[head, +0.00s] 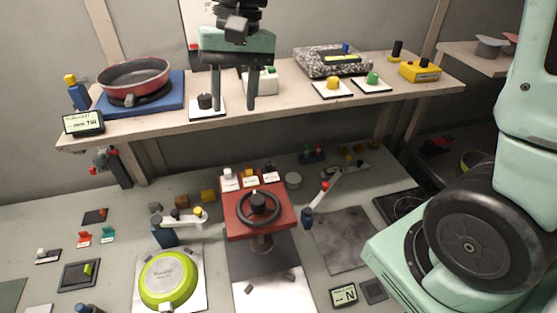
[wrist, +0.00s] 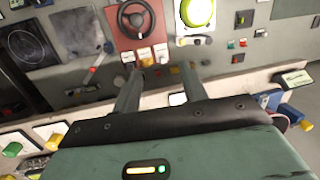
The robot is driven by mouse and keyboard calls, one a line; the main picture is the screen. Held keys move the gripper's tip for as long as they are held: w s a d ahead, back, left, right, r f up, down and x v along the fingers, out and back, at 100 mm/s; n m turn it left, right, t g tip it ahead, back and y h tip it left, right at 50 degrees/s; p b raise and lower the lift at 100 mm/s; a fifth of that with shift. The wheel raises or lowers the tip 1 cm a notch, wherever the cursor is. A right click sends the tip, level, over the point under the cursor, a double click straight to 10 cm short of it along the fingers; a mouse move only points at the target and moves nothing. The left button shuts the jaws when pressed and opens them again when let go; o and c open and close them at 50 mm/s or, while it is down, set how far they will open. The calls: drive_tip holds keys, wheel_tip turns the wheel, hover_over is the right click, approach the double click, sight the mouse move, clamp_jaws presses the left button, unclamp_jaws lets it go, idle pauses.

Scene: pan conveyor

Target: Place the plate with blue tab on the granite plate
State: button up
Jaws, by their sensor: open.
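A speckled grey granite plate (head: 309,66) lies on the shelf, right of centre. A small blue tab (head: 346,47) stands at its back right, beside a dark piece with a lit display (head: 342,58). I cannot tell whether the tab belongs to a separate plate. The granite also shows at the lower left of the wrist view (wrist: 35,165). My gripper (head: 234,105) is open and empty, fingers pointing down over the shelf, left of the granite. In the wrist view its fingers (wrist: 158,85) are spread apart. A white plate with a black knob (head: 207,103) is beside the left finger.
A red pan (head: 135,75) rests on a blue base at the shelf's left. White plates with a yellow knob (head: 333,84) and a green knob (head: 373,79) lie in front of the granite. A white box (head: 262,80) stands behind my gripper. A red handwheel station (head: 258,218) stands below.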

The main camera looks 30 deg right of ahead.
drive_tip(key=s+a+f+n, duration=0.1)
drive_tip(key=s+f+n, duration=0.1)
drive_tip(key=s, duration=0.4)
drive_tip(key=s+f+n+h, duration=0.1)
drive_tip(key=s+f+n, duration=0.2)
drive_tip(key=s, duration=0.4)
drive_tip(key=s+a+f+n, duration=0.1)
drive_tip(key=s+f+n, duration=0.1)
drive_tip(key=s+n, duration=0.3)
drive_tip(key=shift+s+a+f+t, duration=0.3)
drive_tip(key=shift+s+f, duration=0.05)
drive_tip(key=shift+s, duration=0.4)
